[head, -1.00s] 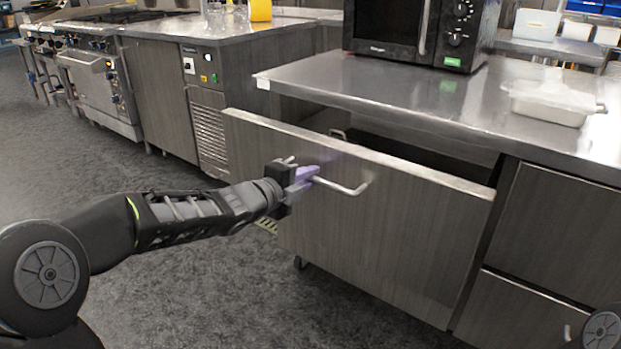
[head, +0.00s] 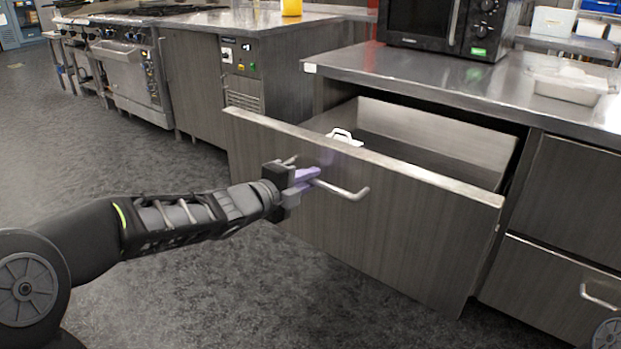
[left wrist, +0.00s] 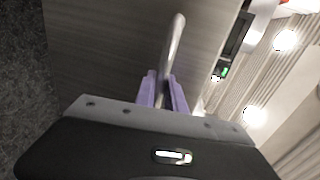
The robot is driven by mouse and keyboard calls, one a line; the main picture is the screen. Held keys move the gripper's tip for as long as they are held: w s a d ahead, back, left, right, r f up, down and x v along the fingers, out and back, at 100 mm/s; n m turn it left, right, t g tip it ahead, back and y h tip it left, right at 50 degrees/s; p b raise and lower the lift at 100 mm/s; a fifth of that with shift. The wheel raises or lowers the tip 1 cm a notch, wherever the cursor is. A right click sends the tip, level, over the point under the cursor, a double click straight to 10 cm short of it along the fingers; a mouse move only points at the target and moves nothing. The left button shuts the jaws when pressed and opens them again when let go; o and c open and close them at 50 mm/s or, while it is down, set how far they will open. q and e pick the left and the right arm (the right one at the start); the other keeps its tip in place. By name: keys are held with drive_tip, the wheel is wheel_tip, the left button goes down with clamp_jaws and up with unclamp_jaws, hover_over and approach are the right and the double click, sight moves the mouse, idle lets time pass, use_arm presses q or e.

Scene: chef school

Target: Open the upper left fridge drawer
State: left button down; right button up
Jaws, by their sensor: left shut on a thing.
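The upper left fridge drawer (head: 400,232) has a wide, dark wood-grain steel front. It stands pulled well out from under the steel counter, and its inside shows behind the front's top edge. Its bar handle (head: 345,191) runs across the upper part of the front. My left gripper (head: 304,178), with purple fingers, is shut on the left part of this handle. In the left wrist view the handle (left wrist: 174,45) passes between the two purple fingers (left wrist: 161,92). My right gripper is not in view.
A white-handled thing (head: 343,136) shows inside the drawer. The steel counter (head: 440,82) above bears a microwave (head: 440,25) and a clear container (head: 570,84). Closed drawers (head: 572,195) are to the right. Open grey floor (head: 150,180) lies at the left.

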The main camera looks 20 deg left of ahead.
use_arm(q)
drive_tip(key=shift+s, duration=0.1)
drive_tip(key=c, duration=1.4)
unclamp_jaws()
drive_tip(key=p+v, duration=0.2)
drive_tip(key=v, duration=0.5)
drive_tip(key=shift+s, duration=0.35)
drive_tip(key=shift+a, duration=0.1)
